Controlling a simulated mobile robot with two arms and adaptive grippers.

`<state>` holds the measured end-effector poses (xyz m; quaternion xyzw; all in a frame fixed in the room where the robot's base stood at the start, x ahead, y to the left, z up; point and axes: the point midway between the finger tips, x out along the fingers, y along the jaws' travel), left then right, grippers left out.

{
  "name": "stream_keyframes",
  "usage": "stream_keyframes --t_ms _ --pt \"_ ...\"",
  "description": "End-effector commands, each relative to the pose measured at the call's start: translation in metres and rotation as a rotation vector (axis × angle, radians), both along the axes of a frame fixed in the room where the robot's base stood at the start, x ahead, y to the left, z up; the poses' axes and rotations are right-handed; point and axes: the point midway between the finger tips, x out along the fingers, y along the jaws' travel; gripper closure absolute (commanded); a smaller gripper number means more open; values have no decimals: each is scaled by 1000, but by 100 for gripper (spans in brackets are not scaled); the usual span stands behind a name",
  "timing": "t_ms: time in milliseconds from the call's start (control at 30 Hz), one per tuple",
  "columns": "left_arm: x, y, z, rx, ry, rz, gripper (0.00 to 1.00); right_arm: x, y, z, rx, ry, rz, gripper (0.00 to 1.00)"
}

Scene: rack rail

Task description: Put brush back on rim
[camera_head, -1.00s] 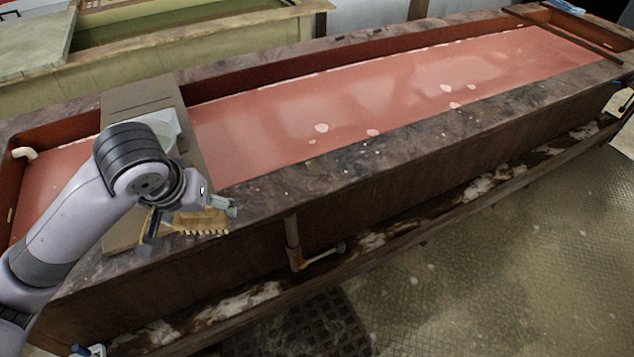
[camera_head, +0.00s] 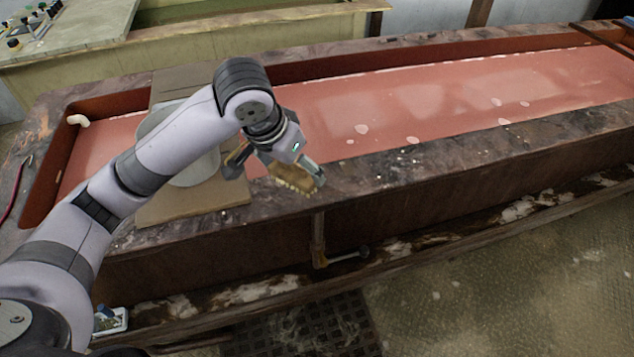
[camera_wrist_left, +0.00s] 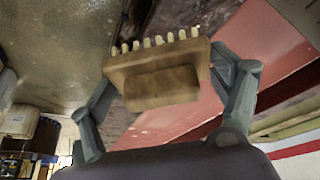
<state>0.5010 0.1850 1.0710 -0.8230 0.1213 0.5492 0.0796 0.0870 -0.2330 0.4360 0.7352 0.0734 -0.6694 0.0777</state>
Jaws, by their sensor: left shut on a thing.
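A wooden brush (camera_head: 294,178) with pale bristles is between the fingers of my left gripper (camera_head: 277,176), which is shut on it. In the head view it is over or at the near rim (camera_head: 400,160) of the long trough; I cannot tell whether it touches. The left wrist view shows the brush (camera_wrist_left: 160,80) held between both fingers, bristle tufts along its upper edge in the picture. The rim is dark, stained and flat. My right gripper is not in view.
The trough holds reddish liquid (camera_head: 420,95). A brown board (camera_head: 190,205) spans its left end, with a pale round thing (camera_head: 185,165) on it, partly behind my arm. A pipe with a valve (camera_head: 320,240) is on the front side. The rim to the right is clear.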

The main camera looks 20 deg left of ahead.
Motion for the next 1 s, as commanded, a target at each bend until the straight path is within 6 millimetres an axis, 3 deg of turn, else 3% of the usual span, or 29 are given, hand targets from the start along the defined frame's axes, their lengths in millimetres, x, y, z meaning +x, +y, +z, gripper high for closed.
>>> stream_keyframes --t_ms 167,400,633,767,1000 --pt "27 -3 22 -2 -5 -174 43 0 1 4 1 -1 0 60" --pt "72 -9 68 -2 -7 -496 43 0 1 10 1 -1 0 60" --pt "91 -11 95 -1 -3 -659 43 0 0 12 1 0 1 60" --pt "94 -10 92 0 0 -685 43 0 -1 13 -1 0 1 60" --pt "92 -10 38 0 6 -688 43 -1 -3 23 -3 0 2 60"
